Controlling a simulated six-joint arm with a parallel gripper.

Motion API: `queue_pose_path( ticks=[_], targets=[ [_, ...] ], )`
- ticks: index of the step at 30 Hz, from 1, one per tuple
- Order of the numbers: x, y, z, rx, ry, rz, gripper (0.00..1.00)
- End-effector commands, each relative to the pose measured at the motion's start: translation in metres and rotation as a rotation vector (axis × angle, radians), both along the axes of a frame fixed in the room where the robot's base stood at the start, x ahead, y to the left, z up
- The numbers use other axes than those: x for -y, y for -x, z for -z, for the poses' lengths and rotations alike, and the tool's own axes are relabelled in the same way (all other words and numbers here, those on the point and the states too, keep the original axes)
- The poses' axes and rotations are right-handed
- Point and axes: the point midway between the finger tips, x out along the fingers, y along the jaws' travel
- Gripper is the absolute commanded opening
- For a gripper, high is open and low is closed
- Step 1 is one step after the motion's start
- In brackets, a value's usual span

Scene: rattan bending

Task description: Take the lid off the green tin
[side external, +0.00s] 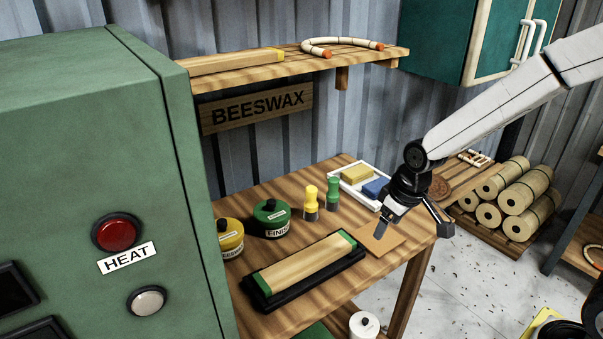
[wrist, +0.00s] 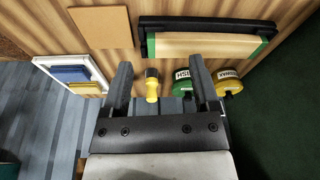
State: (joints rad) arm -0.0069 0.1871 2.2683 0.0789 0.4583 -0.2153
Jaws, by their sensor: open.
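The green tin (side external: 272,219), labelled FINISH, stands upright on the wooden bench with its green lid (side external: 262,211) on. The lid has a small knob on top. In the wrist view the green tin (wrist: 183,88) is partly hidden by my right-hand finger. My gripper (side external: 412,226) is open and empty, over the right end of the bench, well to the right of the tin.
A yellow tin (side external: 229,238) stands left of the green one. A black-framed block (side external: 305,268) lies in front. A white tray (side external: 343,184) holds yellow and blue blocks. A shelf (side external: 290,68) overhangs the back.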

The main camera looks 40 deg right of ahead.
Motion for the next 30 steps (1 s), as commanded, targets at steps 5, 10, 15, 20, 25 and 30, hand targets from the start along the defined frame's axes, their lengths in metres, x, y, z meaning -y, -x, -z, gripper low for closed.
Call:
queue_pose_path(
  ticks=[5, 10, 15, 20, 25, 30],
  targets=[
    [-0.007, -0.049, -0.003, 0.003, -0.006, -0.097, 0.78],
    [-0.015, -0.093, -0.004, 0.012, -0.016, -0.192, 0.78],
    [-0.023, -0.133, -0.003, 0.023, -0.03, -0.292, 0.78],
    [-0.032, -0.169, -0.001, 0.039, -0.042, -0.389, 0.78],
    [-0.042, -0.203, 0.003, 0.063, -0.059, -0.495, 0.78],
    [-0.053, -0.234, 0.008, 0.092, -0.074, -0.607, 0.78]
  ],
)
